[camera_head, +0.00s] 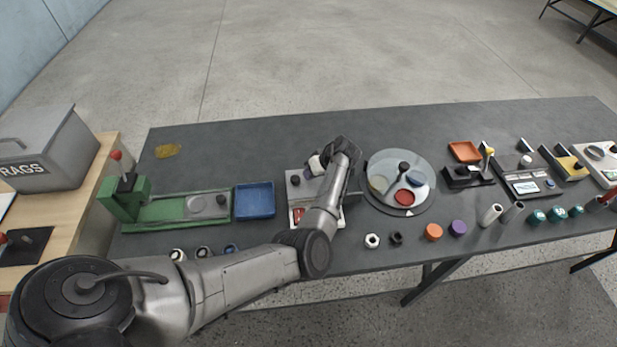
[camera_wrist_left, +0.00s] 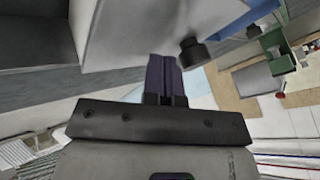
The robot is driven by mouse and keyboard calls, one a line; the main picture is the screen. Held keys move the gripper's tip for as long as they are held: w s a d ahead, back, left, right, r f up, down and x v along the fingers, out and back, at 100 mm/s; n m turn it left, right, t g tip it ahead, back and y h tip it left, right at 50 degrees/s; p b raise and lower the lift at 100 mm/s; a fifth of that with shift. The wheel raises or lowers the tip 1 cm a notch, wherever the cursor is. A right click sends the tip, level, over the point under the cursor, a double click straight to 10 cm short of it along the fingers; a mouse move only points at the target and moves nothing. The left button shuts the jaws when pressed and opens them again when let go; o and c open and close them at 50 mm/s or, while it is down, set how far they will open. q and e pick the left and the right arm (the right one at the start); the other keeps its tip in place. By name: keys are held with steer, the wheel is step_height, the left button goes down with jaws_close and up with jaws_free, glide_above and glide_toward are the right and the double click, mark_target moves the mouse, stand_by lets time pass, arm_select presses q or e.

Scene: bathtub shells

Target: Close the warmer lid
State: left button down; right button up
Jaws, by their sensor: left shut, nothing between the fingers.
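The warmer (camera_head: 293,225) is a pale box in the middle of the table, partly hidden behind my left arm. Its grey lid (camera_head: 300,194) carries a dark knob (camera_head: 295,180) and appears raised, with something red showing at the box front below it. My left gripper (camera_head: 309,171) is shut and empty at the lid's upper part, right of the knob. In the left wrist view, the shut fingers (camera_wrist_left: 166,78) are close to a light grey panel (camera_wrist_left: 135,30), with a black knob (camera_wrist_left: 194,52) to their right. Whether they touch the panel I cannot tell. My right gripper is out of view.
A blue tray (camera_head: 255,201) and a green fixture (camera_head: 180,208) lie left of the warmer. A round glass-like turntable (camera_head: 425,188) stands close on its right. Several nuts and caps line the front edge. The table's back strip is mostly clear.

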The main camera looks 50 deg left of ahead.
arm_select(q)
steer(key=shift+w+d+f+b, duration=0.15)
steer(key=shift+w+b, duration=0.15)
steer(key=shift+w, duration=0.2)
steer(key=shift+w+d+f+b, duration=0.15)
steer(key=shift+w+b, duration=0.15)
steer(key=shift+w, duration=0.2)
steer(key=p+v, duration=0.1)
steer(key=v, duration=0.4)
steer(key=shift+w+a, duration=0.1)
steer(key=shift+w, duration=0.05)
steer(key=v, duration=0.5)
steer(key=shift+r, duration=0.35)
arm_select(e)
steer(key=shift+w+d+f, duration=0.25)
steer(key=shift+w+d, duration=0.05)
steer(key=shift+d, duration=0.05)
